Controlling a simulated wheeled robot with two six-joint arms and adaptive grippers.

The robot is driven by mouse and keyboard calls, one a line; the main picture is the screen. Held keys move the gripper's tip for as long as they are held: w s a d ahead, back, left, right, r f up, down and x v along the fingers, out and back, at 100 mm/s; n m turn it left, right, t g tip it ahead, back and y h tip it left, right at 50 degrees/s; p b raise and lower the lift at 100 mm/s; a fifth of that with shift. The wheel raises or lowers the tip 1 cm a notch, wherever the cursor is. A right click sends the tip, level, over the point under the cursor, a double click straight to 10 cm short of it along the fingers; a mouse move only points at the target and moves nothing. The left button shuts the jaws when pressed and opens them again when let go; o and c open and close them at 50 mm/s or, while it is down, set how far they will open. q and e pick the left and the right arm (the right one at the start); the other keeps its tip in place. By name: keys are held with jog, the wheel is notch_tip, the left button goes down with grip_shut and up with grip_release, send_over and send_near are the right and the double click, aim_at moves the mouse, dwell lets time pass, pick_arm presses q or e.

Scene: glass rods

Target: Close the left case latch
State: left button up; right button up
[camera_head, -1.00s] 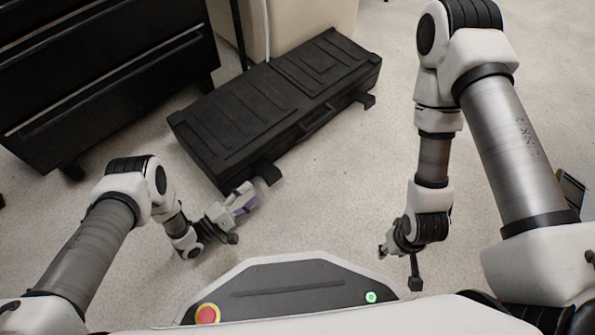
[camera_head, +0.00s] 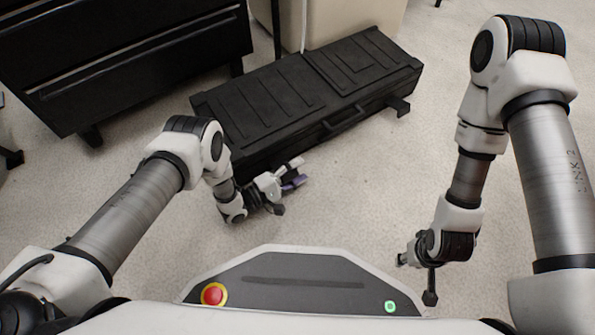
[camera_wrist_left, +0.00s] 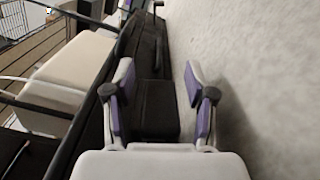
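A long black case (camera_head: 310,90) lies on the floor with its lid down. Its right latch (camera_head: 398,106) sticks out from the front side. The left latch is hidden behind my left gripper in the head view. In the left wrist view a dark flap, seemingly the left latch (camera_wrist_left: 157,108), shows between the spread fingers. My left gripper (camera_head: 298,173) is at the case's front left; its open fingers also show in the wrist view (camera_wrist_left: 158,75). I cannot tell whether they touch the flap. My right gripper (camera_head: 416,272) hangs over the floor, away from the case; its opening is unclear.
A black drawer cabinet (camera_head: 120,60) stands behind the case at the left. A beige box-like unit (camera_head: 350,20) stands behind the case. The floor (camera_head: 370,190) in front and to the right of the case is clear.

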pick_arm(q)
grip_shut()
jog(key=shift+s+r+n, duration=0.1)
jog(key=shift+n, duration=0.2)
jog(key=r+n, duration=0.1)
jog(key=n, duration=0.2)
jog(key=shift+w+a+r, duration=0.15)
jog(key=shift+w+r, duration=0.05)
jog(key=shift+r, duration=0.15)
jog(key=shift+w+a+r+n+p, duration=0.2)
jog(key=shift+r+n, duration=0.2)
jog(key=shift+n, duration=0.5)
jog(key=shift+w+a+r+n+p, duration=0.15)
jog(key=shift+r+n, duration=0.2)
jog(key=shift+n, duration=0.55)
pick_arm(e)
jog(key=shift+s+r, duration=0.15)
jog(key=shift+r, duration=0.2)
pick_arm(q)
jog(key=shift+d, duration=0.1)
jog(key=shift+o, duration=0.3)
grip_release()
jog(key=shift+r, duration=0.1)
